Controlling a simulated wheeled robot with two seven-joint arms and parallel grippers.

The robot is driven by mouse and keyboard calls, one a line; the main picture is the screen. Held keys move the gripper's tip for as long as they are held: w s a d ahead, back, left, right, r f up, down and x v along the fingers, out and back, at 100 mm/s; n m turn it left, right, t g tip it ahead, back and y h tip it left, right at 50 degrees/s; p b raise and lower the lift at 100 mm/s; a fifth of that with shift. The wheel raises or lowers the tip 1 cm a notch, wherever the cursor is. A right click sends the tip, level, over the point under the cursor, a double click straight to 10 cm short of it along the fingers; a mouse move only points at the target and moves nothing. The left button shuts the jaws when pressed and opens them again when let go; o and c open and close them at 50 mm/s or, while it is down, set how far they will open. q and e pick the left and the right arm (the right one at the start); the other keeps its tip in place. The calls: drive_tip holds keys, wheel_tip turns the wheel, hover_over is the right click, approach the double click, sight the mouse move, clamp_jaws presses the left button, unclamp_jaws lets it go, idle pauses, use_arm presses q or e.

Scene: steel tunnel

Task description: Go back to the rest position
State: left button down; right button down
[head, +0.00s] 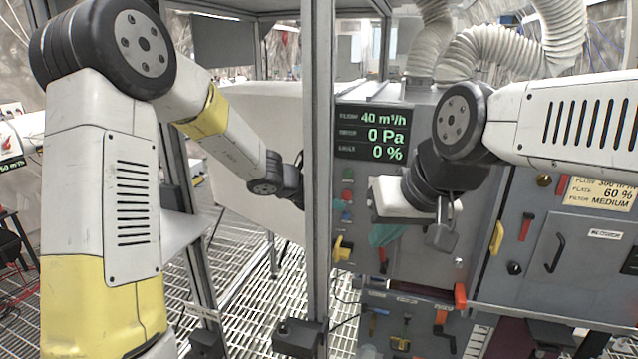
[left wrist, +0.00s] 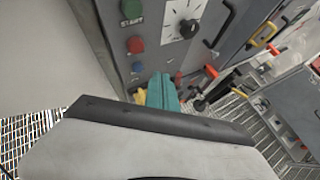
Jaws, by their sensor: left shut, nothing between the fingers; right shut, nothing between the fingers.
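My left arm comes in from the left, and its dark wrist runs to the upright steel post. My left gripper (head: 299,192) is shut and empty, partly hidden at that post. The pale body with a dark edge (left wrist: 160,120) fills the lower part of the left wrist view. My right arm comes in from the right. My right gripper (head: 441,233) points down in front of the grey control panel (head: 400,265), shut with nothing in it.
The steel post (head: 318,130) stands between my arms. A teal thing (head: 384,235) also shows in the left wrist view (left wrist: 163,92). Grating floor lies below.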

use_arm(q)
drive_tip(key=s+a+r+m, duration=0.8)
drive_tip(key=s+r+m, duration=0.3)
drive_tip(key=s+m, duration=0.2)
drive_tip(key=s+a+f+m+y, duration=0.1)
drive_tip(key=s+a+m+y, duration=0.5)
drive_tip(key=s+a+m, duration=0.5)
drive_tip(key=s+a, duration=0.5)
drive_tip(key=a, duration=0.1)
drive_tip(key=shift+s+m+y, duration=0.15)
drive_tip(key=shift+m+y, duration=0.15)
